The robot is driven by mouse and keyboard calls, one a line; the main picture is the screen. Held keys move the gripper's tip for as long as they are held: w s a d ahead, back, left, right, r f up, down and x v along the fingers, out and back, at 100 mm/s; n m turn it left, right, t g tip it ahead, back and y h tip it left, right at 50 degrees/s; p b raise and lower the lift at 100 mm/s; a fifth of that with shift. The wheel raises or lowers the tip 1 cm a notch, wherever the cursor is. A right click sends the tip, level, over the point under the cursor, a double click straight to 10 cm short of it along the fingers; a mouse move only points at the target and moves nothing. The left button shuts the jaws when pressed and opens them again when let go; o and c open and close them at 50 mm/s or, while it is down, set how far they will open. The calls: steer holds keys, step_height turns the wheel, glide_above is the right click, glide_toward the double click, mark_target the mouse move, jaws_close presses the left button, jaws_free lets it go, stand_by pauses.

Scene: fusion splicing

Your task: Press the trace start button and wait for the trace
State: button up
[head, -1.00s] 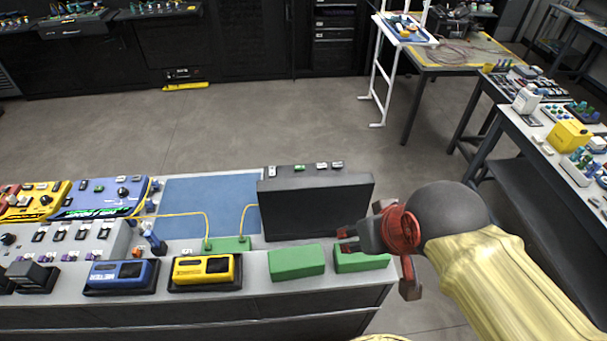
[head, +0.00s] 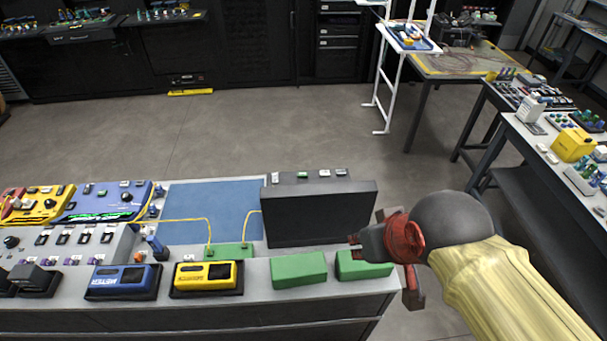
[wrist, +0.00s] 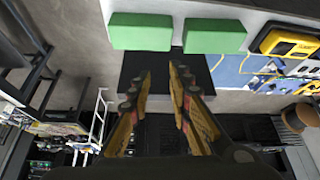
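A dark box-shaped unit (head: 320,216) stands upright at the right part of the bench. Several small buttons line its top, one of them a green button (head: 303,175); no label is readable, so I cannot tell which one starts the trace. A blue instrument (head: 107,196) at the left shows a green line on its dark display. My gripper (head: 372,243) is just right of the dark unit's lower right side, above the green blocks; contact cannot be judged. In the wrist view my gripper (wrist: 160,85) has its fingers apart with nothing between them, and a dark surface shows behind.
Two green blocks (head: 299,270) (head: 364,265) lie along the bench front. A yellow meter (head: 206,277) and a blue meter (head: 122,280) sit to their left. Yellow fibre loops (head: 209,228) rise from a small green base. A blue mat (head: 210,208) is mostly clear.

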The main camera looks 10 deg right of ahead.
jaws_close()
stand_by(1.3)
